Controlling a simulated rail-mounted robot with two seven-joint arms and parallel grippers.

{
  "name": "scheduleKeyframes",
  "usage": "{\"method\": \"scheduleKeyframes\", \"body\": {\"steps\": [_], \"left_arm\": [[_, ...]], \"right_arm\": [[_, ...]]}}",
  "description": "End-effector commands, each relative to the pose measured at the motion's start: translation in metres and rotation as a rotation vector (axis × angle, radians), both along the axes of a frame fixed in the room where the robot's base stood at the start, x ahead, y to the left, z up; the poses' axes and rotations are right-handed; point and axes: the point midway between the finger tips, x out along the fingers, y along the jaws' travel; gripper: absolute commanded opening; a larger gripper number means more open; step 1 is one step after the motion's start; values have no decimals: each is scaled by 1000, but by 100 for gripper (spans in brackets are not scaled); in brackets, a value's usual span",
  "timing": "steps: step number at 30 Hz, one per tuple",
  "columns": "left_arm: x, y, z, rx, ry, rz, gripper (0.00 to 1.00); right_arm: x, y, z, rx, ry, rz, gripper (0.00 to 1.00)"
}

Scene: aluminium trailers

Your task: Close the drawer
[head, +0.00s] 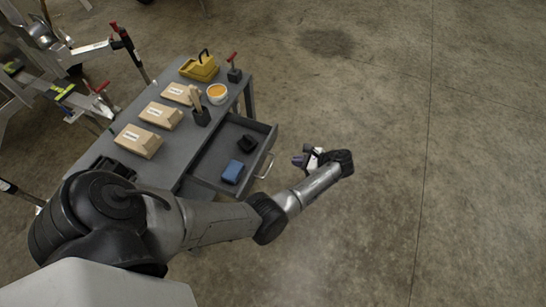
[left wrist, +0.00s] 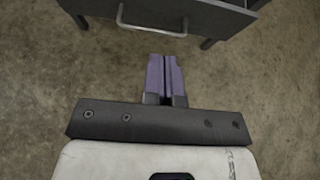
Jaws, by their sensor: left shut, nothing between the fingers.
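The drawer (head: 213,171) is pulled out from the right side of a dark grey worktable (head: 182,141). A black block (head: 247,143) and a blue block (head: 233,172) lie in it. Its silver bar handle (head: 265,166) is on the drawer's outer front; the handle also shows at the top of the left wrist view (left wrist: 150,27). My left gripper (head: 298,161) is to the right of the handle, apart from it. In the left wrist view its purple fingers (left wrist: 165,76) are together, empty, pointing toward the drawer front. My right gripper is not in view.
Several cardboard boxes (head: 138,141), an orange-topped tub (head: 217,94), a yellow case (head: 199,68) and a red-handled tool (head: 234,73) stand on the tabletop. Metal trailer frames with clamps (head: 62,92) are at the left. The concrete floor at right is clear.

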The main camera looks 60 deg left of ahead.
Motion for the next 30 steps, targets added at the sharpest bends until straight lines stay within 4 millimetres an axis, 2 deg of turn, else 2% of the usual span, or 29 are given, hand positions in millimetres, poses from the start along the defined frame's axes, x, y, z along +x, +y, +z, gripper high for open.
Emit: {"method": "scheduleKeyframes", "body": {"steps": [5, 19, 24, 30], "left_arm": [[-10, 13, -12, -8, 11, -7, 0], [-54, 70, -54, -7, 8, -6, 0], [-67, 87, -51, -7, 5, -6, 0], [-74, 97, -50, -8, 5, -7, 0]], "right_arm": [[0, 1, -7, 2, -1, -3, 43], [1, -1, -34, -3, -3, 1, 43], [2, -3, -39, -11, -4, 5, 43], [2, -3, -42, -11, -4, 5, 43]]}}
